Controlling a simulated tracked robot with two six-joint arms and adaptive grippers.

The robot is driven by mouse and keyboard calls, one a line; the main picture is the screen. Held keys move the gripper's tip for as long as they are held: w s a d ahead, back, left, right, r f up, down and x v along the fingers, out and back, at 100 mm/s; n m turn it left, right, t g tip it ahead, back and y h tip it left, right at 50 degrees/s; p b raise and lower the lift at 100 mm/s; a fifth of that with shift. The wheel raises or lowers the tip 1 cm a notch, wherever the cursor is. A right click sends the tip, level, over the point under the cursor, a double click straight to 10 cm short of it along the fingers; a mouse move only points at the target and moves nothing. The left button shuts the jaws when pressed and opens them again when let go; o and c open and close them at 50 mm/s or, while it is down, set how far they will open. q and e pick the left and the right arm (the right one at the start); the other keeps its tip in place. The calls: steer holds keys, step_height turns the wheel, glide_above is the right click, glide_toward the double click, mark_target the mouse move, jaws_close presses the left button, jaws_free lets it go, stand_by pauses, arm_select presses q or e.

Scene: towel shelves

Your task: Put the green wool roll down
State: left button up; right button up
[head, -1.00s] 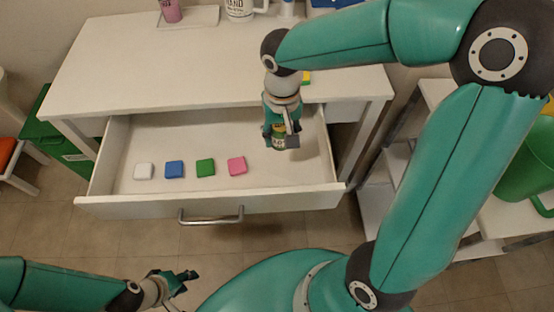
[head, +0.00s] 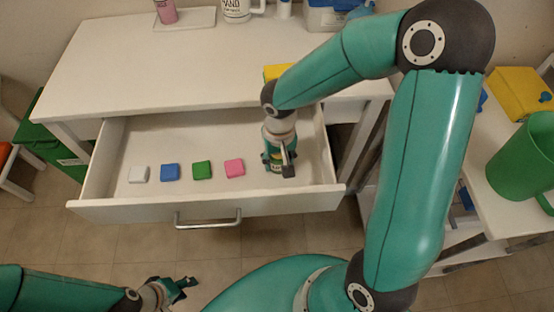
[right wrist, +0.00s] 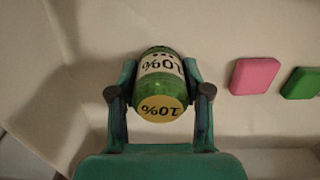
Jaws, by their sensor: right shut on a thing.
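I cannot tell if the roll touches the drawer floor. My left gripper (head: 186,285) is low at the left, in front of the drawer and empty; its opening is unclear.
White (head: 138,175), blue (head: 169,172), green (head: 202,170) and pink (head: 234,168) pieces lie in a row to the left of my right gripper. The drawer floor behind them is clear. A green mug (head: 522,165) stands on a shelf at the right.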

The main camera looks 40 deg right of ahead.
steer(key=shift+f, duration=0.1)
steer(key=o, duration=1.1)
steer(key=shift+o, duration=0.2)
steer(key=shift+r, duration=0.35)
step_height(320, 180, up, 12)
steer(key=shift+f+p, duration=0.2)
steer(key=shift+p, duration=0.9)
